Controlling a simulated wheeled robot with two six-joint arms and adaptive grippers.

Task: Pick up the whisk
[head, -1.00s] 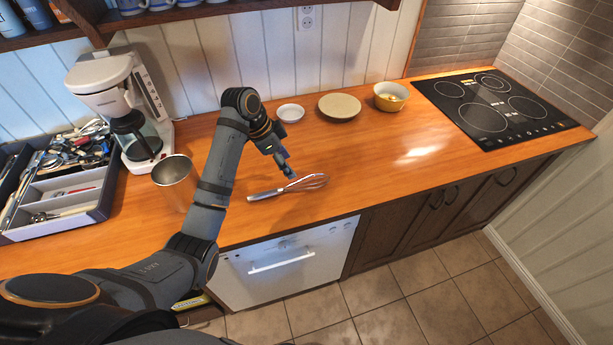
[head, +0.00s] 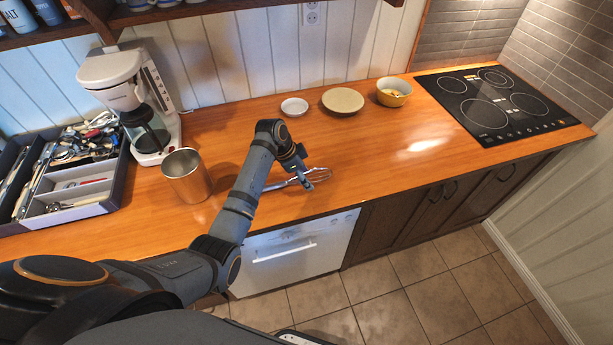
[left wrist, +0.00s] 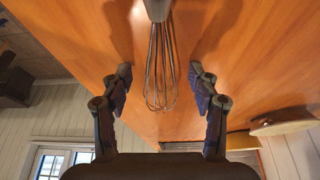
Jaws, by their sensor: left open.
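The whisk (head: 318,175) lies on the wooden counter near its front edge, wire loops toward the right and handle toward the left, partly hidden behind my left arm. In the left wrist view the whisk's wire loops (left wrist: 160,70) hang between the two fingers, with the grey handle end at the top edge. My left gripper (head: 305,183) is over the whisk with its fingers pointing down. In the left wrist view the left gripper (left wrist: 160,84) is open, with a gap between each finger and the wires. My right gripper is not in view.
A metal cup (head: 187,178) stands left of my arm, near a coffee maker (head: 112,68) and a utensil tray (head: 108,200). A small white dish (head: 294,107), a plate (head: 343,101) and a yellow bowl (head: 394,92) stand at the back. The counter right of the whisk is clear.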

